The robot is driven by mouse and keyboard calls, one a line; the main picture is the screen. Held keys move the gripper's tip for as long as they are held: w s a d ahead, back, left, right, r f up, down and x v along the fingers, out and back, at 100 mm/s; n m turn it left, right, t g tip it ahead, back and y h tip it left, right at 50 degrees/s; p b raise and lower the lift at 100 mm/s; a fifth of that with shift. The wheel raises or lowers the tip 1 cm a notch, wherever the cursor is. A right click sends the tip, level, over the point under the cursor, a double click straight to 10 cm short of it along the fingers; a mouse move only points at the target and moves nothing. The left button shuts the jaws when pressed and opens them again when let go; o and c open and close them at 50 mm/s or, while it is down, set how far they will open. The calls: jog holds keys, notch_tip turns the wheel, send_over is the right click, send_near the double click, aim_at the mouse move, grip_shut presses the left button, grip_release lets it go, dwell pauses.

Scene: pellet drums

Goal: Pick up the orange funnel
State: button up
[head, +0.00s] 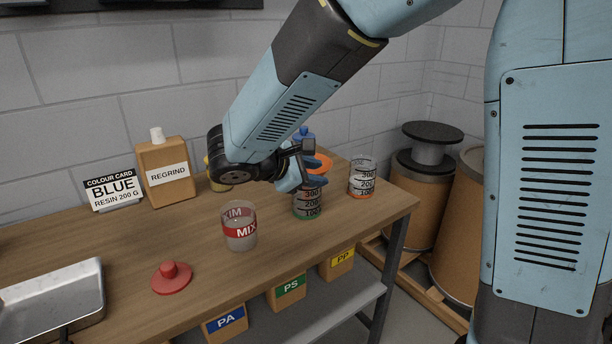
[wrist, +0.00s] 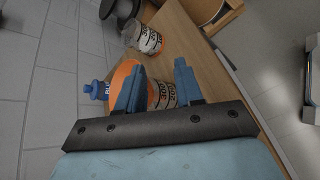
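The orange funnel (head: 323,162) shows as a wide orange rim at the mouth of a clear measuring beaker (head: 307,206) with a green base. My gripper partly hides it in the head view. In the wrist view, the funnel (wrist: 121,74) shows mostly behind and beside the left finger. My gripper (head: 308,172) is at the funnel, above the beaker. Its two blue fingers are apart in the wrist view (wrist: 158,68), with the marked beaker seen between them. I cannot tell whether a finger touches the funnel.
A blue bottle (head: 304,134) stands close behind the funnel. Another beaker (head: 362,180) with an orange base stands to the right. A MIX cup (head: 239,232), a red lid (head: 172,278) and a metal tray (head: 55,303) are nearer. The table front between cup and lid is clear.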

aim_at(319, 173)
jog(key=a+f+n+t, duration=0.1)
jog(key=a+n+t, duration=0.2)
jog(key=a, duration=0.4)
jog(key=x, duration=1.4)
jog(key=shift+f, duration=0.3)
grip_shut()
